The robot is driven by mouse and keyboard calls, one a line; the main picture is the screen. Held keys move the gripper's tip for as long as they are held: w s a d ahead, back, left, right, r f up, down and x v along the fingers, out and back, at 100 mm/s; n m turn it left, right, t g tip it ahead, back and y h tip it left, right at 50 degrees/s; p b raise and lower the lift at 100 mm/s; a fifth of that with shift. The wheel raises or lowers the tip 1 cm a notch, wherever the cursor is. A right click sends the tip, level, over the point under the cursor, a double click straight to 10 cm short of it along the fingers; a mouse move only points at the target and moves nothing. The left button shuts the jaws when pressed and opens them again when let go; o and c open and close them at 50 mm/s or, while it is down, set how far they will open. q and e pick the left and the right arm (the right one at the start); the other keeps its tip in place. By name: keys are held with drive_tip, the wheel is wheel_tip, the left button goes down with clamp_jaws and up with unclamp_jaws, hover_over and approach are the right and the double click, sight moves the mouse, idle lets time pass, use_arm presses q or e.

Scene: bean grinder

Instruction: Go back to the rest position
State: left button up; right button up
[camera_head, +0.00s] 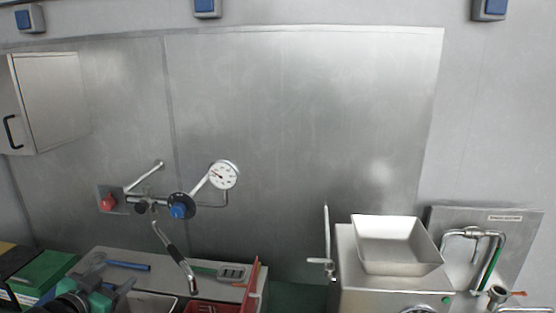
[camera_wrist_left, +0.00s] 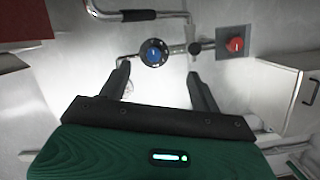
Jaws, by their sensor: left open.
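My left gripper (camera_head: 108,279) is at the lower left of the head view, in front of the metal counter. In the left wrist view my left gripper (camera_wrist_left: 159,80) shows two dark fingers spread apart with nothing between them. Beyond them are the wall pipes with a blue knob (camera_wrist_left: 154,52) and a red knob (camera_wrist_left: 235,45). My right gripper is not in view.
A grinder with a square metal hopper (camera_head: 395,244) stands at the lower right, beside a tap (camera_head: 483,236). A pressure gauge (camera_head: 223,175) and a black-sleeved spout (camera_head: 176,256) are on the wall. Green boxes (camera_head: 42,272) sit at the left; a wall cabinet (camera_head: 62,95) hangs above.

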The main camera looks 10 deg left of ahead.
use_arm(q)
drive_tip(key=s+d+f+g, duration=0.2)
drive_tip(key=s+d+f, duration=0.15)
drive_tip(key=f, duration=0.25)
drive_tip(key=s+d+f+g+h, duration=0.1)
drive_tip(key=s+d+f+g, duration=0.15)
drive_tip(key=d+f, duration=0.3)
drive_tip(key=s+d+f+g, duration=0.2)
drive_tip(key=s+d+f, duration=0.2)
drive_tip(key=f, duration=0.3)
drive_tip(key=s+d+f+g+h, duration=0.1)
drive_tip(key=s+d+f+g, duration=0.45)
drive_tip(key=s+d, duration=0.65)
wheel_tip(320, 180, down, 36)
drive_tip(key=d+b, duration=0.1)
drive_tip(key=b, duration=0.4)
drive_tip(key=s+a+f+g+b, duration=0.1)
drive_tip(key=s+f+b, duration=0.1)
drive_tip(key=s+f, duration=0.7)
drive_tip(key=s+a+f+b, duration=0.2)
drive_tip(key=s+f, duration=0.8)
drive_tip(key=f, duration=0.6)
drive_tip(key=shift+g+b, duration=0.4)
drive_tip(key=shift+b, duration=0.1)
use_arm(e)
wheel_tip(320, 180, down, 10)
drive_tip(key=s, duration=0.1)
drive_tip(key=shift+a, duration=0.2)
